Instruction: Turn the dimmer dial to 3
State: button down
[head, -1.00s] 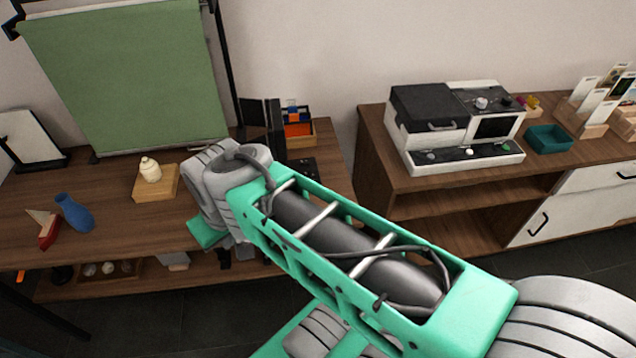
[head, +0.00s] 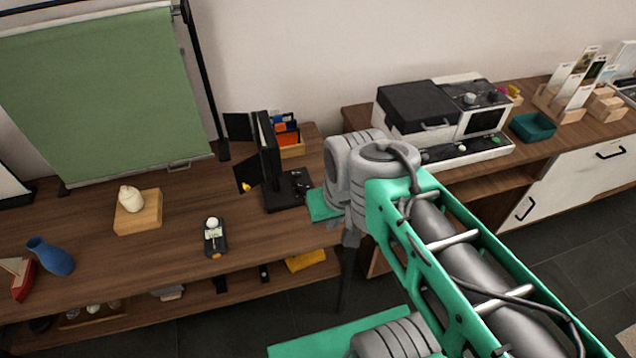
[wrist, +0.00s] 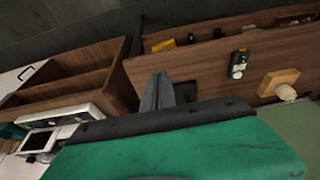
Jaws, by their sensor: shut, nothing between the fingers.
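A black panel lamp (head: 268,150) with open flaps stands at the right end of the table in the head view. Its flat black base (head: 288,192) bears small controls; I take the dimmer dial to be among them, but its mark and setting are too small to read. In the wrist view a dark patch, apparently this base (wrist: 186,92), is partly hidden behind my fingers. My gripper (wrist: 160,80) is shut and empty, apart from the table. In the head view its fingers (head: 350,240) show just under my wrist, right of the lamp base.
A black handheld meter (head: 215,240) with a white dome lies on the table (head: 175,245). A wooden block (head: 138,212) with a white figure and a blue vase (head: 52,256) stand left. A white machine (head: 440,120) stands right.

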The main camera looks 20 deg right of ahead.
aim_at(301, 188)
jog(key=u, duration=1.9)
jog(key=k, duration=0.7)
jog(key=z, duration=0.75)
jog(key=i, duration=1)
